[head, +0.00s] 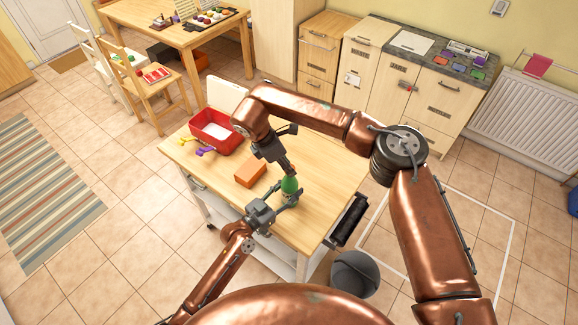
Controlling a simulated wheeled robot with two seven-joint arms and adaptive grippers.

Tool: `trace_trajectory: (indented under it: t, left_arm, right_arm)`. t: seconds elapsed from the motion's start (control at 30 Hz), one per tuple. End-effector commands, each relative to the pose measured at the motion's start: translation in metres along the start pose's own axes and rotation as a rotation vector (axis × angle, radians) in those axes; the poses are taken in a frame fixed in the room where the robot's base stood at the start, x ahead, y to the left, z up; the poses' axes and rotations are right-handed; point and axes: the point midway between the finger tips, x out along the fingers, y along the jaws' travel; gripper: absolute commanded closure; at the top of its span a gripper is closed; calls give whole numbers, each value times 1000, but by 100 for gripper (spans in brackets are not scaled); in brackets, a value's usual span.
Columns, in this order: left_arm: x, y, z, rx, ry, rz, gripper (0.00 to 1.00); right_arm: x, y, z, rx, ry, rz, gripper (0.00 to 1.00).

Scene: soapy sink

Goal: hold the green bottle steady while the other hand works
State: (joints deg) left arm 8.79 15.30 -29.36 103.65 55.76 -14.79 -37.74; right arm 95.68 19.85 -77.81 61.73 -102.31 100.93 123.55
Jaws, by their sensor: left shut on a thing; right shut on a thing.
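The green bottle (289,186) stands upright on the wooden worktable (318,205), near its front edge. My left gripper (286,199) comes in from the lower left and is shut around the bottle's lower part. My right gripper (287,171) reaches down from above and is shut at the bottle's top. Its fingers hide the top, so I cannot make out a cap or neck.
An orange block (250,174) lies just left of the bottle. A red tub (232,145) with white contents stands at the far left, beside a yellow item (187,140) and a purple item (205,151). A grey bucket (356,270) stands on the floor. The worktable's right part is clear.

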Motion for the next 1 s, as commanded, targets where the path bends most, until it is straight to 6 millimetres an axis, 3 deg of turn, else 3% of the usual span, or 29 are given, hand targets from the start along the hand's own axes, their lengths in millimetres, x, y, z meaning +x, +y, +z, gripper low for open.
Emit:
trace_trajectory:
  t: [0.4,0.6,1.0]
  left_arm:
    - [0,0,1,0,-2,1,100]
    - [0,0,1,0,-2,1,100]
    - [0,1,1,0,-2,2,100]
  right_arm:
    - [2,8,2,833,2,-350,84]
    - [3,9,4,1123,3,-471,84]
    - [3,9,6,1209,2,-506,84]
